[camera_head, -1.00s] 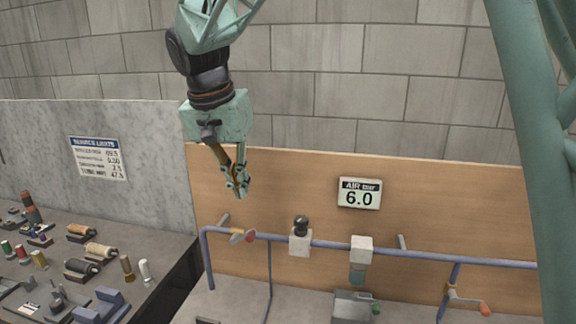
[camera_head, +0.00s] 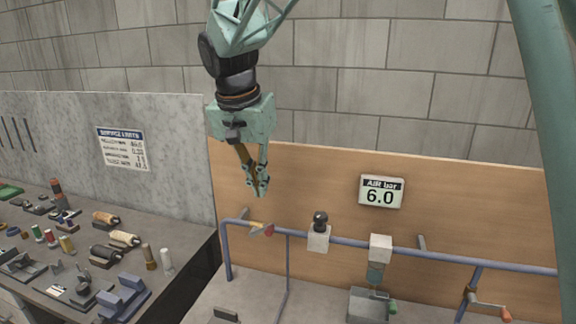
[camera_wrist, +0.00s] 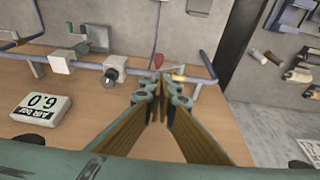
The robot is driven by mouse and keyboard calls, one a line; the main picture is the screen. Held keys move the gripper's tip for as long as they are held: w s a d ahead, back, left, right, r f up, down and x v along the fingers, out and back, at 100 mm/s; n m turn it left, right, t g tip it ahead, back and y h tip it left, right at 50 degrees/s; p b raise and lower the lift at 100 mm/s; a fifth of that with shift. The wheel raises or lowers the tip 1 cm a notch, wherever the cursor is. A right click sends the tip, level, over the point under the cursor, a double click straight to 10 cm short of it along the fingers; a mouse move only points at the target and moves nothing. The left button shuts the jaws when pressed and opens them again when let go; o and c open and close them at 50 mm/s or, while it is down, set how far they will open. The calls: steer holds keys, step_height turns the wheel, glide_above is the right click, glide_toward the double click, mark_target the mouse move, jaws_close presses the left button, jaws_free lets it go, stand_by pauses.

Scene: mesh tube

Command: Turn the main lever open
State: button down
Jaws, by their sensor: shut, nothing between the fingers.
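A small valve lever with a red grip (camera_head: 268,231) and a brass body (camera_head: 255,226) sits near the left end of the blue pipe (camera_head: 345,241). In the wrist view its red grip (camera_wrist: 158,62) and brass body (camera_wrist: 180,77) lie just beyond my fingertips. My gripper (camera_head: 262,193) is shut and empty, pointing down above this lever and apart from it. In the wrist view my gripper (camera_wrist: 161,86) partly covers the pipe beside the lever. A second lever with an orange-red grip (camera_head: 504,314) hangs at the lower right. No label shows which is the main lever.
A white block with a black knob (camera_head: 320,220) and another white block (camera_head: 380,247) sit on the pipe right of the lever. An air gauge reading 6.0 (camera_head: 381,191) is on the wooden panel (camera_head: 325,170). A cluttered bench (camera_head: 190,250) stands left.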

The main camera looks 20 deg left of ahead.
glide_above(268, 227)
steer(key=s, duration=0.1)
step_height(268, 227, down, 9)
steer(key=shift+s+f, duration=0.1)
steer(key=shift+f, duration=0.9)
steer(key=shift+d+f+b, duration=0.15)
steer(key=shift+f+b, duration=0.05)
steer(key=shift+b, duration=0.15)
